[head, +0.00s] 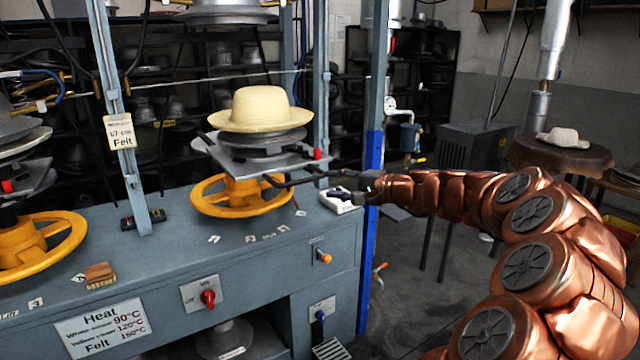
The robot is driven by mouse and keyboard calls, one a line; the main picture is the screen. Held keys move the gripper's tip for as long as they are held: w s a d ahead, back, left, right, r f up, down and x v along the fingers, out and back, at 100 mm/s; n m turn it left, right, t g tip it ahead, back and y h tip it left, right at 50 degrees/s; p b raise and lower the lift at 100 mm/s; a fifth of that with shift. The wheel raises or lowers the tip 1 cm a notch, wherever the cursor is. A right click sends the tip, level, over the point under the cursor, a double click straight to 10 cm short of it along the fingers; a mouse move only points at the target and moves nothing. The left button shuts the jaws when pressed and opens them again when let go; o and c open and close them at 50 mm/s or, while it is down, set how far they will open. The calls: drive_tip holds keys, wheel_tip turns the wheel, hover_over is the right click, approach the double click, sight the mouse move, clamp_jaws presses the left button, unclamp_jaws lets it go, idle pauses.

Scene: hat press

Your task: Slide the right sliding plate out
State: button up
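The right sliding plate (290,157) is a grey slab above the right yellow handwheel (240,198). A round dark metal form stands on it, with a cream brimmed hat (260,107) on top. A red knob (317,154) shows at the plate's right edge. A dark bent bar (300,181) runs below the plate toward my arm; I cannot tell whether it is a handle or part of my gripper. My gripper (350,189) is small and dark, at the bench's right end, right of the plate. Its fingers are not clear, so its opening and any contact cannot be told.
A blue and grey post (372,160) stands close by my gripper. A white item (342,202) lies on the bench corner below it. A second yellow handwheel (45,245) is at left. A round table (560,158) with a pale hat stands back right.

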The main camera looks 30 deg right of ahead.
drive_tip(key=shift+v, duration=1.15)
drive_tip(key=shift+a, duration=0.1)
